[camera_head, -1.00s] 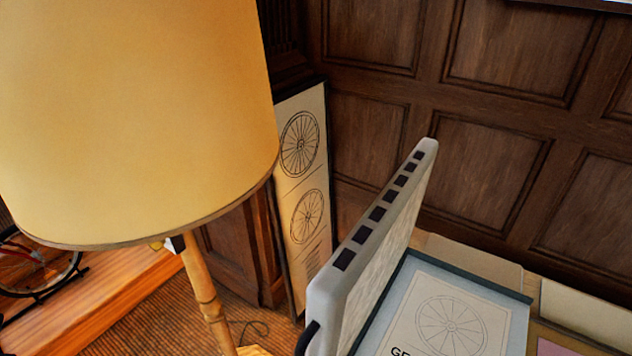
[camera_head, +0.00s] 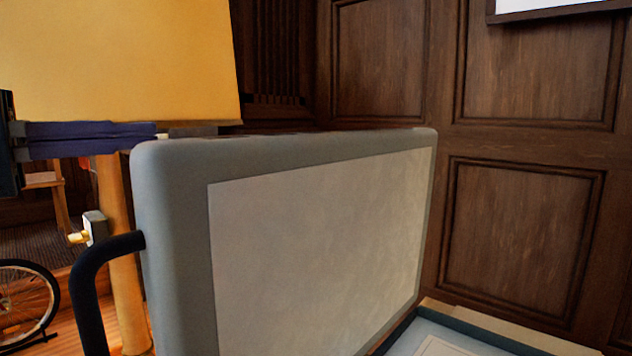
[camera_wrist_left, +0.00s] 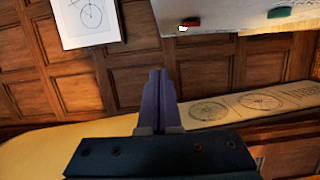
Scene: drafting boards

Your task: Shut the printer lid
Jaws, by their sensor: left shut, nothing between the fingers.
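The printer lid (camera_head: 290,240) stands raised, close to upright, in the head view. It is grey with a pale inner panel, and a black curved handle (camera_head: 90,290) is on its left edge. Part of the printer bed (camera_head: 440,345) shows below it at the bottom right. My left gripper (camera_head: 150,132) comes in from the left at the lid's upper left corner, with its purple fingers level with the top edge. Whether it touches the lid is unclear. The fingers also show closed and empty in the left wrist view (camera_wrist_left: 160,90). My right gripper is not in view.
A bicycle wheel (camera_head: 25,300) is at the lower left. Dark panelled wall (camera_head: 520,230) stands behind the lid. The wrist view shows a wheel poster (camera_wrist_left: 235,106).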

